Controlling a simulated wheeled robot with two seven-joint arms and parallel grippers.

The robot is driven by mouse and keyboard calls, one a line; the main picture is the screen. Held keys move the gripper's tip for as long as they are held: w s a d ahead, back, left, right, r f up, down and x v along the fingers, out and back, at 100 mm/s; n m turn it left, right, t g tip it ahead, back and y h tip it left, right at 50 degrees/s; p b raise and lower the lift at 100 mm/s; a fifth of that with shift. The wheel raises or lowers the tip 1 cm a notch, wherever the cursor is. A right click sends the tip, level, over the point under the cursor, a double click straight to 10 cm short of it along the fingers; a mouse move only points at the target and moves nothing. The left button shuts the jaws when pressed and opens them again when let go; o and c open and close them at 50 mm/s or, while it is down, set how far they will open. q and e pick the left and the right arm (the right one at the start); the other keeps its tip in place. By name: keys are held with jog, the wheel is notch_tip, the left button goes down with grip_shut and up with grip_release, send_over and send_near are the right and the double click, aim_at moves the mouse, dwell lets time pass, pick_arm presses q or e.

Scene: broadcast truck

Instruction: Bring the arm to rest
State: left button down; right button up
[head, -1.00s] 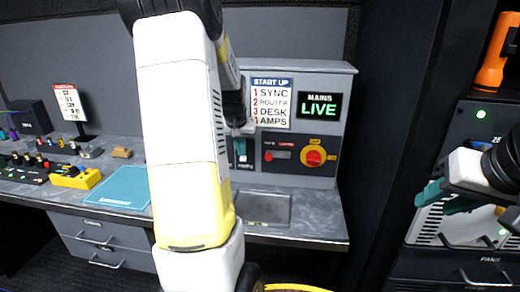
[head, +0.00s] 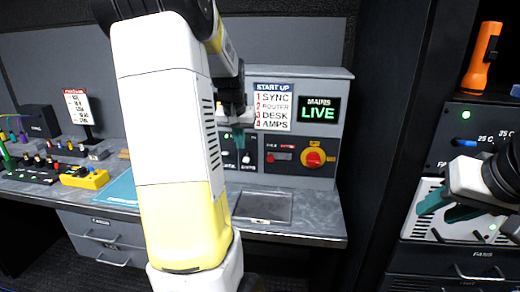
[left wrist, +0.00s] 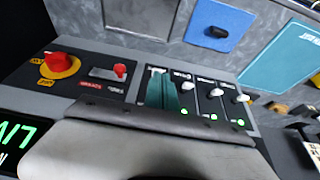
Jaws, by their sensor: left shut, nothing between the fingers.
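My left arm (head: 172,130) crosses the head view from top to bottom. My left gripper (head: 238,136) is shut and empty, in front of the grey start-up panel (head: 300,170), near its row of switches. In the left wrist view its teal fingertips (left wrist: 162,92) are together over the first switch of that row; I cannot tell whether they touch it. My right gripper (head: 446,206) is at the right, in front of the rack, with its teal fingers apart and nothing seen between them.
The panel has a red rotary knob (head: 313,157), a red switch (head: 281,156) and a lit LIVE sign (head: 318,109). The desk holds a yellow box (head: 85,178) and a teal mat (head: 122,190), partly hidden by my arm. An orange torch (head: 481,57) stands on the rack (head: 445,150).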

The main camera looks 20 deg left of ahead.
pick_arm(q)
jog(key=shift+s+d+r, duration=0.15)
jog(key=shift+s+r, duration=0.45)
jog(key=shift+s, duration=0.05)
pick_arm(e)
jog(key=shift+s+d, duration=0.15)
jog(key=shift+s, duration=0.25)
pick_arm(q)
jog(key=s+d+r+m+t+h, duration=0.1)
jog(key=s+d+r, duration=0.1)
jog(key=s+d, duration=0.8)
jog(key=s+d+r+m+t+h, duration=0.1)
jog(key=s+d+r+m+h, duration=0.1)
jog(key=s+d, duration=0.9)
jog(key=shift+s+r, duration=0.25)
jog(key=shift+s, duration=0.75)
